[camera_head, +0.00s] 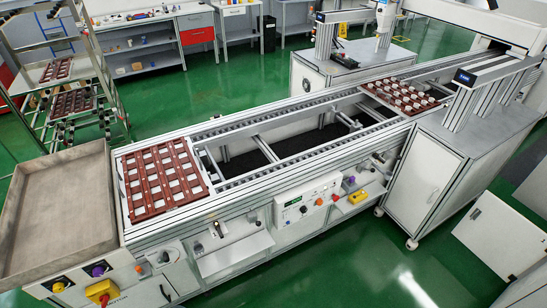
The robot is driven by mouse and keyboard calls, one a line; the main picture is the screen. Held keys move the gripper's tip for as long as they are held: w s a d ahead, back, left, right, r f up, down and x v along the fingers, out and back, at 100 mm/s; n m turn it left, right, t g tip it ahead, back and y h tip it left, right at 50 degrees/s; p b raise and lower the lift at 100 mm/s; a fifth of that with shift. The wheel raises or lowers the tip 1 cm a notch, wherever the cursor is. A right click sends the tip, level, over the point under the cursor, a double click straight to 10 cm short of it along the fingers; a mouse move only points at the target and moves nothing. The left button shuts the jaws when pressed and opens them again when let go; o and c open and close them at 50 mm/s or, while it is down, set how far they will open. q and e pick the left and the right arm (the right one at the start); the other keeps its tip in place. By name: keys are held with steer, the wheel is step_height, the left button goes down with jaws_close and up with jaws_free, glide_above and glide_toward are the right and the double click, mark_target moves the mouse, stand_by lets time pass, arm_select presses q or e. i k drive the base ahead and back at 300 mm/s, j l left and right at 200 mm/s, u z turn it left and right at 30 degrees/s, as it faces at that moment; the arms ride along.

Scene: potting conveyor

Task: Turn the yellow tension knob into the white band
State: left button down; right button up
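A small yellow knob (58,287) sits on a dark round base on the front panel at the bottom left corner, below the grey tray. A white band around it is too small to make out, and so is the knob's pointer. A second yellow part (358,196) shows on the conveyor's front side at the right, but I cannot tell whether it is a knob. Neither of my grippers shows in the view.
A purple knob (98,270) and a yellow box with a red button (102,292) are near the yellow knob. A grey tray (60,205) stands above them. Brown pot trays (160,180) lie on the conveyor (255,186). Green floor (330,262) in front is open.

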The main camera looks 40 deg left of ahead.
mark_target(58, 287)
steer(key=u, duration=3.4)
